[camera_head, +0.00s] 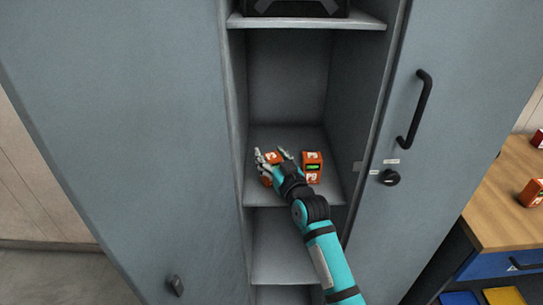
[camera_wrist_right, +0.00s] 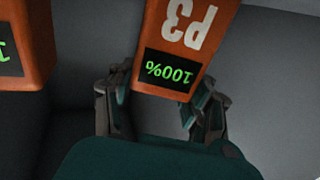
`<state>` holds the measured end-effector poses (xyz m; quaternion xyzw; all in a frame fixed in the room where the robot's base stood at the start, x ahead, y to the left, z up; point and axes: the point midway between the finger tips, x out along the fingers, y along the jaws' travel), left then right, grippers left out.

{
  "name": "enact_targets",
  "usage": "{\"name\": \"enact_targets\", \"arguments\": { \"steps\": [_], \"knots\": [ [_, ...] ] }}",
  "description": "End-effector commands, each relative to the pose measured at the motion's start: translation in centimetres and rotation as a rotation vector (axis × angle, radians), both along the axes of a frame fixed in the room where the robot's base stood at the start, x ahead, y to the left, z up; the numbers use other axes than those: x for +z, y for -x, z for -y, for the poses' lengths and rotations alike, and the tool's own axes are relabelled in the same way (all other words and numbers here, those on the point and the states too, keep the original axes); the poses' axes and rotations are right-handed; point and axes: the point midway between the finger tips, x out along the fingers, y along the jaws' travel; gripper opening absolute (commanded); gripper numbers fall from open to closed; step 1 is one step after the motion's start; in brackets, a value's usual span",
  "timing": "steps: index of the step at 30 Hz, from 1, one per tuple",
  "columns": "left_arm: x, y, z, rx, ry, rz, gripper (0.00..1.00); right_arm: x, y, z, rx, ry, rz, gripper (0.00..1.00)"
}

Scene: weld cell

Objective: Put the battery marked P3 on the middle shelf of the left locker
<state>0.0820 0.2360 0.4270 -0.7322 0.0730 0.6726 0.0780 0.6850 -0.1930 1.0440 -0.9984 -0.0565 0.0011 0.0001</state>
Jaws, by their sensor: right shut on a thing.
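The battery marked P3 (camera_wrist_right: 185,45) is orange with a green 100% display, and my right gripper (camera_wrist_right: 160,105) is shut on it. In the head view, my right gripper (camera_head: 274,160) is inside the open locker, at the shelf (camera_head: 262,193) below the top one seen. The held orange battery (camera_head: 267,181) is partly hidden by the fingers. I cannot tell whether it touches the shelf. My left gripper is not in view.
Another orange battery, marked P9 (camera_head: 312,167), stands on the same shelf just right of the gripper. A black case (camera_head: 295,8) sits on the shelf above. A lower shelf (camera_head: 285,265) looks empty. Locker doors (camera_head: 150,130) flank the opening; a wooden bench (camera_head: 500,200) is at right.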

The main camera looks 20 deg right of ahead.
Motion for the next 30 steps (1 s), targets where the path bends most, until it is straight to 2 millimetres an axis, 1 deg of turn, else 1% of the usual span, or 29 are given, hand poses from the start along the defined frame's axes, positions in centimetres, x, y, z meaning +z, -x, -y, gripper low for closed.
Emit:
{"name": "enact_targets", "arguments": {
  "steps": [10,11,16,25,28,30],
  "knots": [
    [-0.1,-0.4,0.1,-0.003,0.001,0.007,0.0,-0.2,0.0,0.0,0.0,0.0,0.004,0.03],
    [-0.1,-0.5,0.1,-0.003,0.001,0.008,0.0,-0.4,0.0,0.0,0.0,0.0,0.0,0.51],
    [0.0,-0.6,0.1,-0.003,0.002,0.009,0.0,-0.4,0.0,0.0,0.0,0.0,0.001,0.73],
    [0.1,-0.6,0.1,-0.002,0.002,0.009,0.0,-0.1,0.0,0.0,0.0,-0.001,0.002,0.73],
    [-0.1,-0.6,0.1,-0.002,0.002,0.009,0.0,-0.3,0.8,0.1,-0.001,0.0,0.002,0.73],
    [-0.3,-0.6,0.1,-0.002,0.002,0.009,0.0,-0.4,1.9,0.2,-0.001,-0.001,0.001,0.73]
  ]
}}
